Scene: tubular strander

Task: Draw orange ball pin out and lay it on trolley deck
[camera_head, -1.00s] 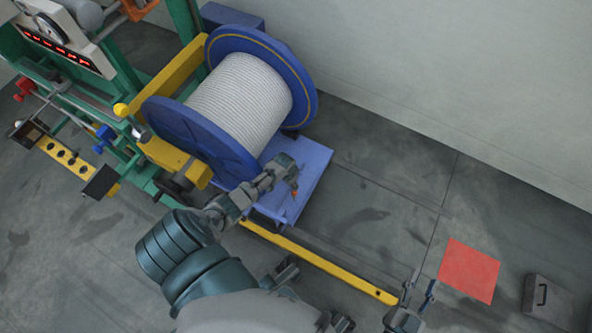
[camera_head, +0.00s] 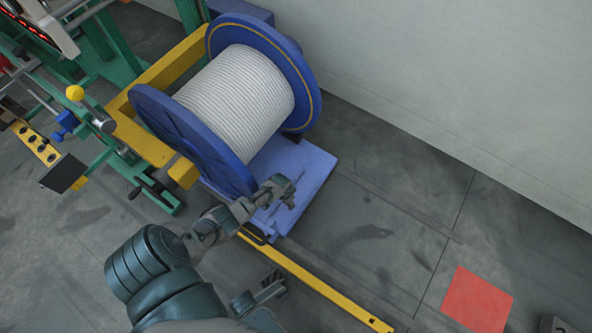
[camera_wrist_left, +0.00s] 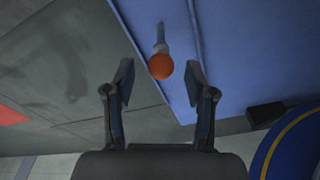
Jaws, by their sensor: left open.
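The pin with an orange ball (camera_wrist_left: 161,66) shows in the left wrist view, its grey shank (camera_wrist_left: 160,37) pointing away from the gripper over the blue trolley deck (camera_wrist_left: 228,55). Whether the pin touches the deck is unclear. My left gripper (camera_wrist_left: 159,78) is open, with one finger on each side of the ball and gaps between. In the head view my left gripper (camera_head: 284,192) is over the near part of the trolley deck (camera_head: 318,160); the pin cannot be made out there.
A blue-flanged reel (camera_head: 235,88) of pale rope stands by the deck in a yellow cradle (camera_head: 140,135). A yellow floor rail (camera_head: 310,280) runs to the lower right. A red floor square (camera_head: 478,300) lies beyond. The floor right of the deck is clear.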

